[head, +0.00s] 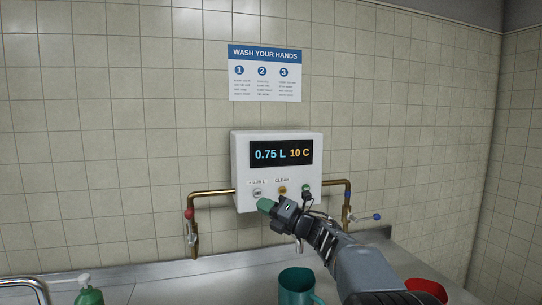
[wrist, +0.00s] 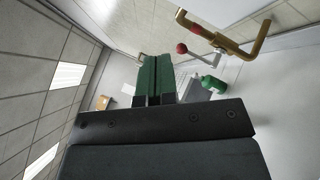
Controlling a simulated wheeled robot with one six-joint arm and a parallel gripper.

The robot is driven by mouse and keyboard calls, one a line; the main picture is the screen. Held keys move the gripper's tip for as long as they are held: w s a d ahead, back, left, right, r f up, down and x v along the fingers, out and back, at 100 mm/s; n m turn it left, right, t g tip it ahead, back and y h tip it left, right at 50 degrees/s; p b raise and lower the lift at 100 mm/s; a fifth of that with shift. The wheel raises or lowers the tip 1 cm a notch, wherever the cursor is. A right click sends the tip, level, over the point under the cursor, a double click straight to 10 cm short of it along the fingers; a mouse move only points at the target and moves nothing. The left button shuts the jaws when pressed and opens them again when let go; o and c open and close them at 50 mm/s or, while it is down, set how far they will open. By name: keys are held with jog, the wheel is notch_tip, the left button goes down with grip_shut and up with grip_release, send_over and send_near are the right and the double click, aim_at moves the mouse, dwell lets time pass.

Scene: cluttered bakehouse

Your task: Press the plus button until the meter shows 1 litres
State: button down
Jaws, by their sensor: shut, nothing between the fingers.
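The white meter box (head: 241,150) is on the tiled wall in the head view. Its display (head: 281,154) reads 0.75 L and 10 C. Below the display, the plus button (head: 257,193) sits at the left under a small "+" label that is hard to read fully. A yellowish button (head: 282,190) under a CLEAR label sits in the middle, and a third button (head: 306,188) is at the right. My gripper (head: 265,204) is shut and empty, its green fingertips just below and right of the plus button. Contact cannot be told. The wrist view shows the closed green fingers (wrist: 154,78).
Brass pipes with a red-knobbed valve (head: 189,214) and a blue-knobbed valve (head: 376,217) flank the box. A teal mug (head: 296,287), a red bowl (head: 427,288) and a green bottle (head: 89,296) stand below. The bottle also shows in the wrist view (wrist: 210,85).

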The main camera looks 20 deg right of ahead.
dwell(0.7)
jog(key=s+n+b, duration=0.1)
jog(key=n, duration=0.4)
jog(key=s+n+b, duration=0.1)
jog(key=n, duration=0.5)
jog(key=s+r+n+b, duration=0.1)
jog(key=n, duration=0.5)
jog(key=shift+s+d+t, duration=0.15)
jog(key=shift+s+t, duration=0.25)
jog(key=shift+w, duration=0.1)
